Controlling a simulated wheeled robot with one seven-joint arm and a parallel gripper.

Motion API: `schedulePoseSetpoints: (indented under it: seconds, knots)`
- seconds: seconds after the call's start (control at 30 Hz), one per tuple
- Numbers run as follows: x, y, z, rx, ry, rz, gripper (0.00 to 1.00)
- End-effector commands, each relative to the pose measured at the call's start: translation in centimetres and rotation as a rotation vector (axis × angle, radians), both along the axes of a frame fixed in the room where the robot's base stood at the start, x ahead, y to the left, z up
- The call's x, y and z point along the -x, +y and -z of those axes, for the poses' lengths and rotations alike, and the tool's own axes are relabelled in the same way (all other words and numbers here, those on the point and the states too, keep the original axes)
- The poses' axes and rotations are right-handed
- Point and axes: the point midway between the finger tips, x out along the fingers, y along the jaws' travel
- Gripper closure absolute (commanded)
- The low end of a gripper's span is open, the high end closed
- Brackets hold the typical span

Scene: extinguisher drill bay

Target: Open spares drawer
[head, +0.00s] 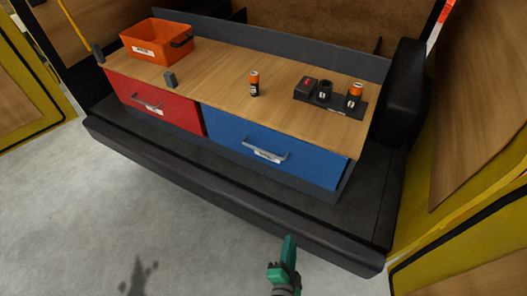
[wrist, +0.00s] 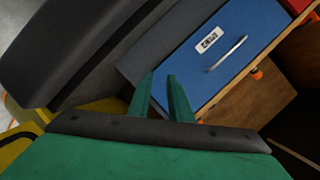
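Two closed drawers sit side by side under a wooden top. The right one is a blue drawer (head: 300,159) with a grey bar handle (head: 264,152) and a white label too small to read surely. The left one is a red drawer (head: 180,112) with a similar handle (head: 147,102) and label. The blue drawer front (wrist: 226,38) and its handle (wrist: 227,54) also show in the wrist view, ahead of my fingers. My green gripper (head: 290,240) is in front of and below the unit, apart from the handles. In the wrist view its fingers (wrist: 160,80) stand apart, with nothing between them.
A dark ledge (head: 220,190) runs before the drawers. The grey floor in front is clear.

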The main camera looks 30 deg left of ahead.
Motion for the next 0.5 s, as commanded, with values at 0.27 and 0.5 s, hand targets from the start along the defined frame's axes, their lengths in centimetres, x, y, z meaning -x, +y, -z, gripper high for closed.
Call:
schedulePoseSetpoints:
  seconds: [0.27,0.5]
  knots:
    - [-9.4,6.3,-1.5,-0.336,0.077,-0.102,0.82]
    - [-15.9,12.3,-5.5,-0.587,0.161,-0.233,0.82]
